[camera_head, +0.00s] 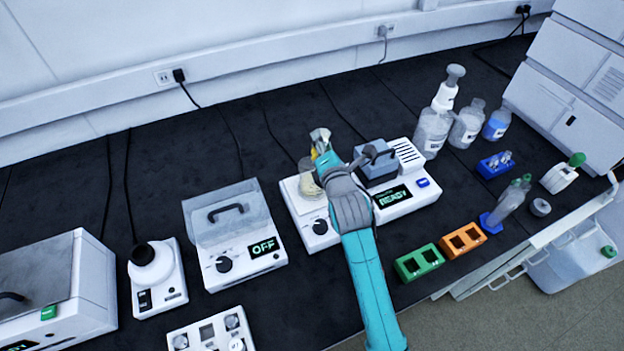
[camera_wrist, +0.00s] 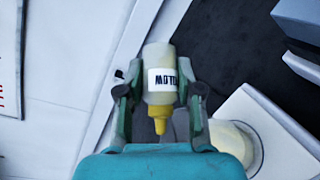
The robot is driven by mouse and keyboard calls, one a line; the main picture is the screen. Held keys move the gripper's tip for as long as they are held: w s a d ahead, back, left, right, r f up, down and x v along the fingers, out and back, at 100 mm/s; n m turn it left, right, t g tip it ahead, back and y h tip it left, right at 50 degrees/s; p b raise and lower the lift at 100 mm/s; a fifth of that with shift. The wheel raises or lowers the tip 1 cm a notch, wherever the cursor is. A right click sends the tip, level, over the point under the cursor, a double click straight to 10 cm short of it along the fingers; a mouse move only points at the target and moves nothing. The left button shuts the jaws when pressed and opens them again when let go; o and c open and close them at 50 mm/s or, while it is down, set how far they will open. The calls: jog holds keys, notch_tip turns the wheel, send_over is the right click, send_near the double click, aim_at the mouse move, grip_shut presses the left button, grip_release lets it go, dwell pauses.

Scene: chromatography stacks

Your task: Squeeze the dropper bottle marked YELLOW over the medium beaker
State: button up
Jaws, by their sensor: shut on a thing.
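The dropper bottle (camera_wrist: 161,62) is pale with a yellow nozzle (camera_wrist: 159,118). Its label is upside down in the wrist view, and its visible letters fit YELLOW. My gripper (camera_wrist: 160,92) is shut on the bottle's sides. The nozzle points toward the bottom of the wrist picture. In the head view, my gripper (camera_head: 324,152) and the bottle (camera_head: 319,137) are just above a glass beaker (camera_head: 309,183). The beaker stands on a white stirrer plate and shows partly in the wrist view (camera_wrist: 232,142), with pale contents. The arm hides part of it in the head view.
The stirrer (camera_head: 317,228) adjoins a unit reading READY (camera_head: 393,197). A lidded unit reading OFF (camera_head: 240,262) stands left. Wash bottles (camera_head: 433,130), an orange rack (camera_head: 462,241) and a green rack (camera_head: 418,263) are at the right. The wall runs behind.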

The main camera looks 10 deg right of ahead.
jog(key=shift+w+f+m+g, duration=0.1)
jog(key=shift+m+g, duration=0.3)
jog(key=shift+g, duration=0.2)
jog(key=shift+w+d+r+m+g, duration=0.1)
jog(key=shift+r+m+g, duration=0.3)
jog(key=shift+r+g, duration=0.5)
jog(key=shift+r+m+g+y, duration=0.3)
jog(key=shift+r+g+y, duration=0.15)
jog(key=shift+r, duration=0.2)
